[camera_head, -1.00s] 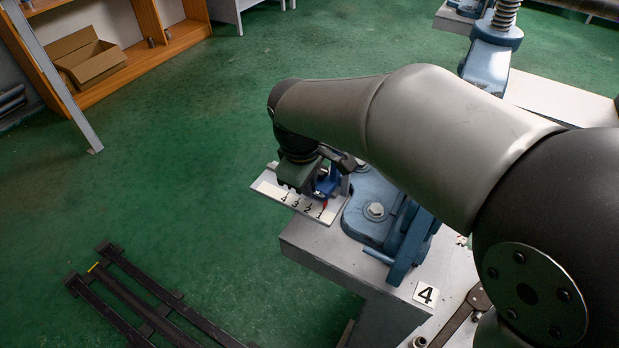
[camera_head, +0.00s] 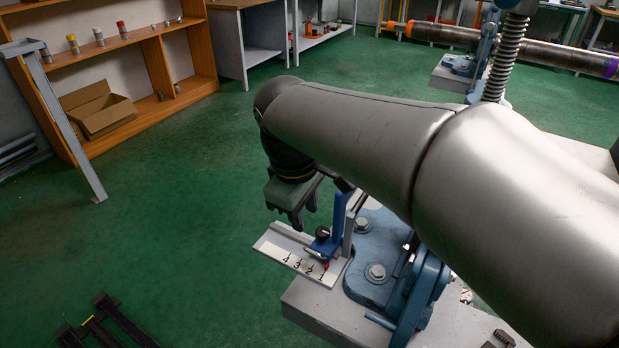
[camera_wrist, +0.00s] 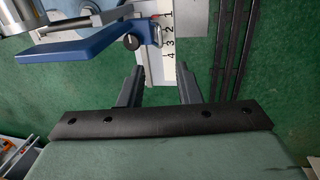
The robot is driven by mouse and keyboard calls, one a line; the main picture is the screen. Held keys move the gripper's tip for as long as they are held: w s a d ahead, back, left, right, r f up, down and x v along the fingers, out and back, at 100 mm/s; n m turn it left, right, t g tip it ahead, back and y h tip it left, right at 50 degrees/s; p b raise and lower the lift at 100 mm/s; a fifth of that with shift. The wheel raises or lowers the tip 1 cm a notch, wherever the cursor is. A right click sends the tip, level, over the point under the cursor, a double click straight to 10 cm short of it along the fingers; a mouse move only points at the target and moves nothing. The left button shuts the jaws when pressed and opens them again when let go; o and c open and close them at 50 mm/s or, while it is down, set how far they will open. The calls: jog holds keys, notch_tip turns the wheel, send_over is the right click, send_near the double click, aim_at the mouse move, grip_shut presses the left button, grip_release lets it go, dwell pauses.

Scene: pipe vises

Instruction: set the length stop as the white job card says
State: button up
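The length stop is a blue slider (camera_head: 337,223) with a black knob (camera_head: 322,232) and a red pointer (camera_head: 326,266), on a white scale plate (camera_head: 275,254) numbered 1 to 4. The pointer is beside the 1 end. In the wrist view the blue stop (camera_wrist: 75,47) spans the upper left, with its black knob (camera_wrist: 130,41) near the scale (camera_wrist: 168,72). My gripper (camera_head: 289,217) is above the scale, apart from the stop. In the wrist view my gripper (camera_wrist: 159,82) has its fingers apart with nothing between them. I cannot make out a job card.
A blue vise base (camera_head: 378,272) is bolted to the grey bench (camera_head: 318,302), right beside the scale. A black rack (camera_head: 105,325) lies on the floor at lower left. Shelves (camera_head: 130,42) stand at the back left. Green floor left of the scale is clear.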

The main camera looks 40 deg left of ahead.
jog(key=r, duration=0.3)
jog(key=s+r, duration=0.1)
jog(key=r, duration=0.1)
jog(key=shift+r+p, duration=0.25)
jog(key=shift+p, duration=0.1)
